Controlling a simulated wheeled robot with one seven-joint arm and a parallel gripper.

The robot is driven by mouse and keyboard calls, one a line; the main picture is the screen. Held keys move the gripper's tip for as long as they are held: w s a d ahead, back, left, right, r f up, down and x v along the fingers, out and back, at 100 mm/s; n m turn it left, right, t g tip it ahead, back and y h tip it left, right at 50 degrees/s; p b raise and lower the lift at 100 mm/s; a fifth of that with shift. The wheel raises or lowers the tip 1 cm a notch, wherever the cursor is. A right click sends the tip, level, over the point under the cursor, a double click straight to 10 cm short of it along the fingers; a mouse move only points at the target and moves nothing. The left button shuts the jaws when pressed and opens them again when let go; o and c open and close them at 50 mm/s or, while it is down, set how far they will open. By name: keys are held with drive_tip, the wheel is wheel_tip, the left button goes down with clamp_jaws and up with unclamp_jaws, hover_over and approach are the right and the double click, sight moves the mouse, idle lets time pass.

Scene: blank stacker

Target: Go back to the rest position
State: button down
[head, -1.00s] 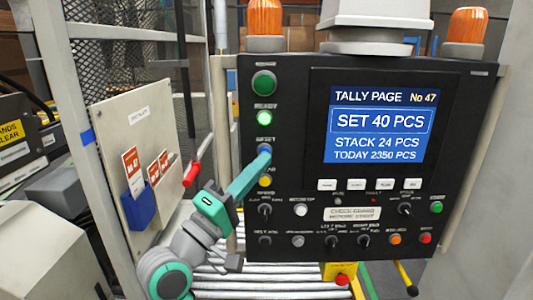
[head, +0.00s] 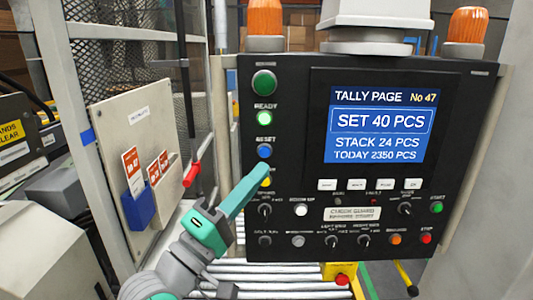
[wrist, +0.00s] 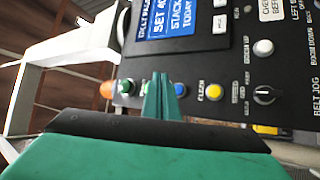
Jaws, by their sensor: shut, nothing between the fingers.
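My gripper (head: 263,172) is shut and empty, with its teal fingers together. In the head view its tips are in front of the black control panel (head: 290,110), near the yellow button (head: 265,182), which they partly cover. The blue reset button (head: 264,151) is in full view just above the tips. In the wrist view the shut fingers (wrist: 162,92) point at the panel, with the blue button partly hidden behind them and the yellow button (wrist: 214,92) to their right. I cannot tell the exact gap to the panel.
The panel's screen (head: 380,125) reads SET 40 PCS, STACK 24 PCS. The ready lamp (head: 264,117) is lit green. Rollers (head: 270,275) lie below the panel.

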drive_tip(key=shift+d, duration=0.25)
wheel_tip(320, 180, down, 18)
drive_tip(key=w+a+n+t+y, duration=0.2)
drive_tip(key=w+n+t+y, duration=0.1)
drive_tip(key=n+y, duration=0.3)
drive_tip(key=s+f+m+g+y, duration=0.1)
drive_tip(key=s+f+y, duration=0.25)
drive_tip(key=f, duration=0.55)
drive_tip(key=s+f+y, duration=0.3)
drive_tip(key=f+y, duration=0.1)
drive_tip(key=f, duration=0.5)
drive_tip(key=s+f+m+g+y, duration=0.2)
drive_tip(key=s+f+m+g, duration=0.1)
drive_tip(key=s+f, duration=0.9)
drive_tip(key=s+d+f+m, duration=0.1)
drive_tip(key=s+m, duration=0.3)
drive_tip(key=s, duration=0.6)
drive_tip(key=s+d+m+g, duration=0.1)
drive_tip(key=s+m, duration=0.3)
drive_tip(key=s, duration=0.6)
drive_tip(key=shift+d+f+h, duration=0.35)
drive_tip(key=shift+d+f, duration=0.05)
drive_tip(key=shift+d, duration=0.4)
